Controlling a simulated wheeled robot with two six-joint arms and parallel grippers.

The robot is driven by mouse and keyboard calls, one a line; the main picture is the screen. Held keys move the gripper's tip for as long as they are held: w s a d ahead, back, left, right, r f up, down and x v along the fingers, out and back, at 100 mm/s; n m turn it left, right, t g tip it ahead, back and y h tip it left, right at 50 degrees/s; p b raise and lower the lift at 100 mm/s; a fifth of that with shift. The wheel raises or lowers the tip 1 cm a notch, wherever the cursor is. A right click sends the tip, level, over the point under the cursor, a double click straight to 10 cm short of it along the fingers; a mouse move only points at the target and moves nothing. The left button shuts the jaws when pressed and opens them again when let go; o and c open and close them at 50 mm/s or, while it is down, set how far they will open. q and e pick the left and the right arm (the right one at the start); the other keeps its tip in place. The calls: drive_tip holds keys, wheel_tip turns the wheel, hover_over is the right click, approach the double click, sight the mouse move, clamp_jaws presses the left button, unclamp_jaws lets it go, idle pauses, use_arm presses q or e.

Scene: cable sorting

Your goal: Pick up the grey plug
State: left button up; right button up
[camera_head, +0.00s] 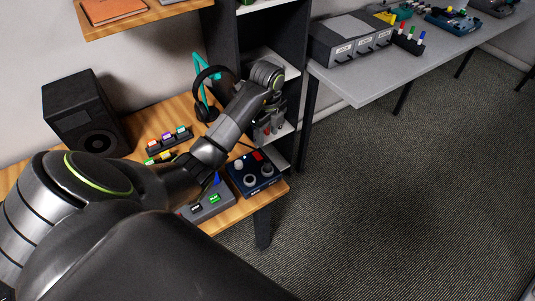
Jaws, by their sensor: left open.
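My left arm reaches from the lower left across the wooden desk (270,192). Its left gripper (266,132) hangs down beyond the desk's devices, in front of the dark shelf unit. It is open, small and partly lost against the shelf, and I cannot tell whether anything is between its fingers. I cannot make out a grey plug for certain. A grey box (208,205) with a green and a white label and a blue piece on it sits at the desk's front, partly hidden by my arm. My right gripper is not in view.
A dark blue device (254,173) with knobs sits at the desk's right end. Headphones on a teal stand (199,75), a black speaker (84,112) and a rack of coloured plugs (169,139) stand behind. A grey table (375,79) holds more devices. Carpet at right is clear.

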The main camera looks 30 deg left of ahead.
use_arm(q)
drive_tip(key=b, duration=0.4)
approach(267, 163)
drive_tip(key=shift+w+a+f, duration=0.1)
drive_tip(key=shift+w+f, duration=0.25)
wheel_tip(267, 163, down, 4)
drive_tip(key=b, duration=0.3)
drive_tip(key=shift+r, duration=0.15)
drive_tip(key=shift+f+b, duration=0.65)
drive_tip(key=shift+b, duration=0.1)
drive_tip(key=shift+s+f, duration=0.15)
drive_tip(key=shift+f, duration=1)
drive_tip(key=shift+s+f, duration=0.15)
drive_tip(key=shift+f, duration=1)
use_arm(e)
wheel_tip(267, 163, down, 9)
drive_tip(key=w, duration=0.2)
use_arm(q)
drive_tip(key=shift+c, duration=0.4)
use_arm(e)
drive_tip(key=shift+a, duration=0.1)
use_arm(q)
clamp_jaws()
